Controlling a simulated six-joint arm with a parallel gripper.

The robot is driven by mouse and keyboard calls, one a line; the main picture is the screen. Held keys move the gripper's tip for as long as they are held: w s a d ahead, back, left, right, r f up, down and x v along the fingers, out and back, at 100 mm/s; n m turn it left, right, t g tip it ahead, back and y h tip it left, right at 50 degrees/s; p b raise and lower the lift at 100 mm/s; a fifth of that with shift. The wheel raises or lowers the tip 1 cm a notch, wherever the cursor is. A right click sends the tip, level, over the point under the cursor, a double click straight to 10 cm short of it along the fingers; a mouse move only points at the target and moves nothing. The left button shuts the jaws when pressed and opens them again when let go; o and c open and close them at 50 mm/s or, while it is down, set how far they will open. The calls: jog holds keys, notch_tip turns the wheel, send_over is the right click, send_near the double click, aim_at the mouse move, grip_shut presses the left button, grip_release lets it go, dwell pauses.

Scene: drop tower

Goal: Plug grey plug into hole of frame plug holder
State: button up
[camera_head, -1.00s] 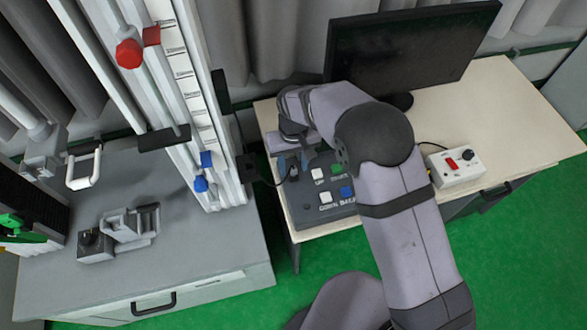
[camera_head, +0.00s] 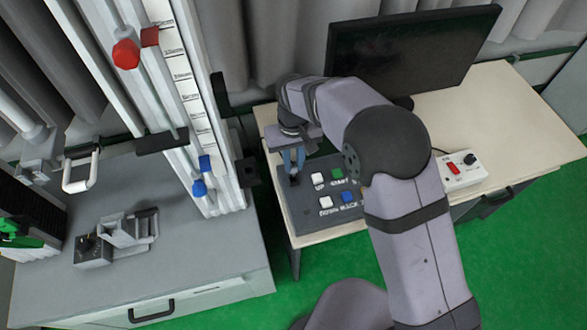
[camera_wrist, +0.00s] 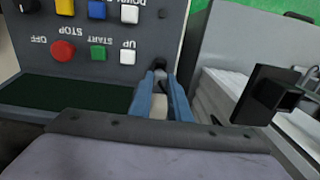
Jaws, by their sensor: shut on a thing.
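My gripper (camera_head: 294,160) has blue fingers and is over the left end of the dark control box in the head view. In the wrist view my gripper (camera_wrist: 165,88) is shut on a small plug (camera_wrist: 159,66), whose tip shows dark past the fingertips. The plug is mostly hidden between the fingers, and its grey colour is hard to make out. A black block (camera_head: 247,172) on the tower's right side looks like the frame plug holder. It also shows in the wrist view (camera_wrist: 265,93), right of the fingers and apart from them. I cannot make out its hole clearly.
The control box (camera_head: 312,208) with coloured buttons sits on the desk (camera_head: 455,105). A monitor (camera_head: 405,50) stands behind it and a white switch box (camera_head: 462,170) to the right. The tower frame (camera_head: 190,120) rises at left above a grey cabinet (camera_head: 190,262).

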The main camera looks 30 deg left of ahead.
aim_at(292, 166)
notch_tip(292, 166, up, 6)
jog(key=shift+r+b, duration=0.1)
jog(key=shift+b, duration=0.6)
jog(key=shift+s+a+r, duration=0.1)
jog(key=shift+r, duration=0.25)
jog(key=s+a+r+p, duration=0.5)
jog(key=s+r+p, duration=0.5)
jog(key=p, duration=0.2)
jog(key=shift+s+a+r, duration=0.2)
jog(key=shift+s+a, duration=0.15)
jog(key=shift+f, duration=0.15)
jog(key=shift+f+b, duration=0.75)
jog(key=shift+f, duration=0.65)
jog(key=shift+f+b, duration=0.75)
jog(key=shift+f, duration=0.2)
